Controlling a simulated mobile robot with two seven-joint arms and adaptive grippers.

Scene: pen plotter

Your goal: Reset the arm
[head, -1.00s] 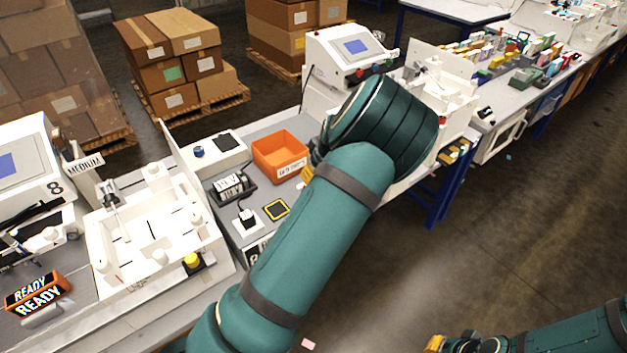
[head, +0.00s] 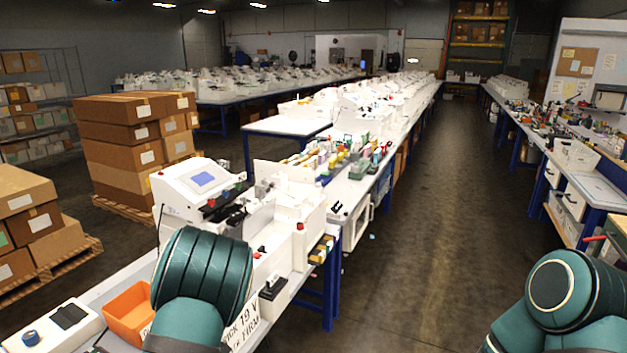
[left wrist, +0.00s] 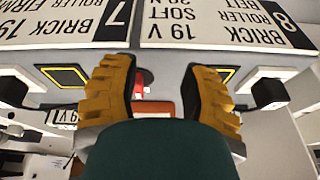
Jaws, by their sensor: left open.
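My left arm rises at the bottom of the head view with its thick green joint (head: 203,275) in front of the bench. Its gripper is hidden there. In the left wrist view the left gripper (left wrist: 160,78) has two yellow ridged fingers spread apart, with nothing held between them. Beyond them are upside-down white signs, a "7" sign (left wrist: 75,18) and an "8" sign (left wrist: 225,22). My right arm (head: 565,295) is bent at the bottom right of the head view; its gripper is out of frame.
An orange bin (head: 128,312) is beside my left arm on the bench. A white machine with a screen (head: 195,195) stands behind the arm. Boxes on pallets (head: 130,140) are at left. The floor aisle (head: 425,220) between the bench rows is clear.

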